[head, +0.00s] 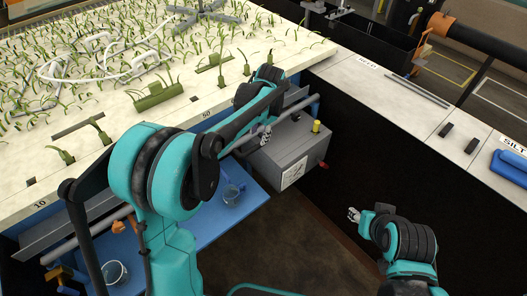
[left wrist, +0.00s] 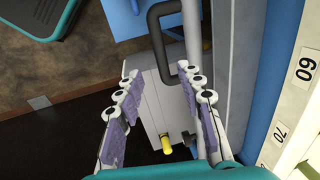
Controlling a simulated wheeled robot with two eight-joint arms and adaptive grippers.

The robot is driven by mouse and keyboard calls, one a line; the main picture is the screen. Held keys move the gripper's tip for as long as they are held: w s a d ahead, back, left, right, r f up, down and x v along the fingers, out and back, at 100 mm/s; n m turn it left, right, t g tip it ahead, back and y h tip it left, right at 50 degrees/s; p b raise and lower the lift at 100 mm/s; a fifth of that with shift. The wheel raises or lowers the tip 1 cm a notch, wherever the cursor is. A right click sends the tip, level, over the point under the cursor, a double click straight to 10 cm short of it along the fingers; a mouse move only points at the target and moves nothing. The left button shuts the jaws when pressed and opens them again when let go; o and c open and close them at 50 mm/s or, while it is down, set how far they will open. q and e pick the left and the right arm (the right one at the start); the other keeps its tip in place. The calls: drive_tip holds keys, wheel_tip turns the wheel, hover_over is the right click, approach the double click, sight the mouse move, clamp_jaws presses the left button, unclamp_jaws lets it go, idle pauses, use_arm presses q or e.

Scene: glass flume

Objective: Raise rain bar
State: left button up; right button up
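I cannot make out a part that is clearly the rain bar. A grey box (head: 290,152) with a gauge-like plate, a yellow knob and a red knob is fixed beside the plant bed. A dark bent handle (left wrist: 158,28) shows above this box in the left wrist view. My left gripper (head: 265,135) is at the box's upper left side. In the left wrist view its purple-padded fingers (left wrist: 160,88) are open, apart on either side of the grey box's top, with the handle's end close to the right fingertip. My right gripper (head: 353,215) hangs low; its fingers are too small to read.
The bed (head: 190,100) of green shoots carries white tubing (head: 100,60) and a grey legged frame (head: 205,12). A grey rail runs along its front edge. A blue shelf (head: 255,198) holds glass beakers (head: 115,271). A pale ledge (head: 400,100) lies right. Dark floor is clear below.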

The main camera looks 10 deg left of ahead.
sight(256, 147)
use_arm(q)
drive_tip(key=f+b, duration=0.1)
drive_tip(key=f, duration=0.1)
drive_tip(key=a+f+b, duration=0.1)
drive_tip(key=f, duration=0.2)
drive_tip(key=w+f, duration=0.1)
drive_tip(key=f, duration=0.1)
drive_tip(key=shift+a+f+b, duration=0.15)
drive_tip(key=shift+b, duration=0.25)
drive_tip(key=shift+c, duration=0.3)
clamp_jaws()
